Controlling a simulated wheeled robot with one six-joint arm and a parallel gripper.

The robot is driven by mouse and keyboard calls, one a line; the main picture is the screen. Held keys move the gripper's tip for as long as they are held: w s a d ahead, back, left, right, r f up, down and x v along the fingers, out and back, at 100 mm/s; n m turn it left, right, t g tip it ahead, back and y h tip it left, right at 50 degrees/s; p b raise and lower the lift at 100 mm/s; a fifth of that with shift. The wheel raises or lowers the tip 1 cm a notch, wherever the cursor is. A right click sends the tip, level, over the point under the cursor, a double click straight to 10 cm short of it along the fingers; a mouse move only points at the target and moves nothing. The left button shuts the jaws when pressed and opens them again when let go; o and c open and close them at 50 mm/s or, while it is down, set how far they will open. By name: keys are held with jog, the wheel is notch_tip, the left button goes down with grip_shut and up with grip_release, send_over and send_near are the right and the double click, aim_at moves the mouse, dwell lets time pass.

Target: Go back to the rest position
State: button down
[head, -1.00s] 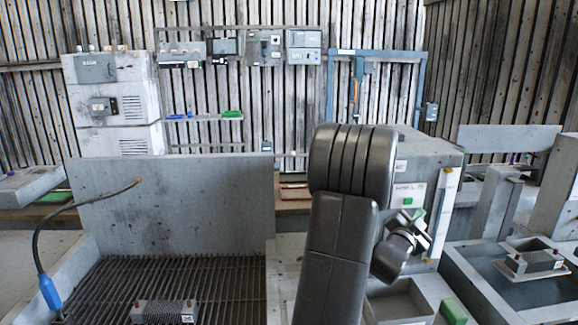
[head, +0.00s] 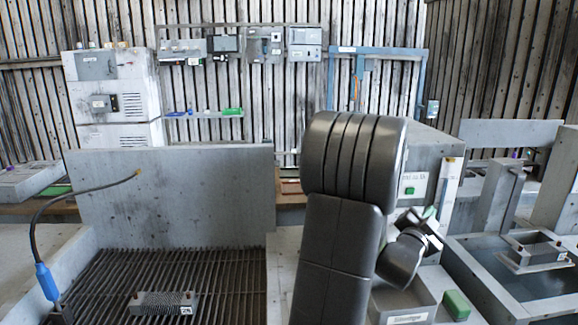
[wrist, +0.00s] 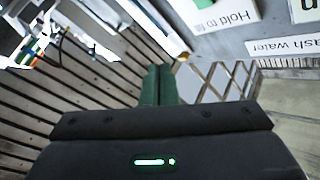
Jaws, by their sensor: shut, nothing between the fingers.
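My gripper (head: 432,232) is at the end of my dark arm, right of centre in the head view, in front of the grey box with a green button. In the wrist view, the green fingers of my gripper (wrist: 158,84) are together with nothing between them. In the head view, my arm hides part of the grey box (head: 430,158) and the bench behind it. A finned block (head: 164,303) lies on the grille at the lower left, well away from my gripper.
A slatted grille (head: 200,270) with an upright grey panel (head: 170,192) fills the left. A blue-ended hose (head: 46,282) arches at its left edge. A tray (head: 403,303) and a green block (head: 456,305) are below my gripper. A basin (head: 510,285) holding another finned block is at the right.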

jog(key=w, duration=0.5)
jog(key=shift+w+a+f, duration=0.2)
jog(key=shift+w, duration=0.1)
jog(key=shift+b, duration=1.25)
jog(key=r+p, duration=0.1)
jog(key=p, duration=0.4)
jog(key=shift+p, duration=0.9)
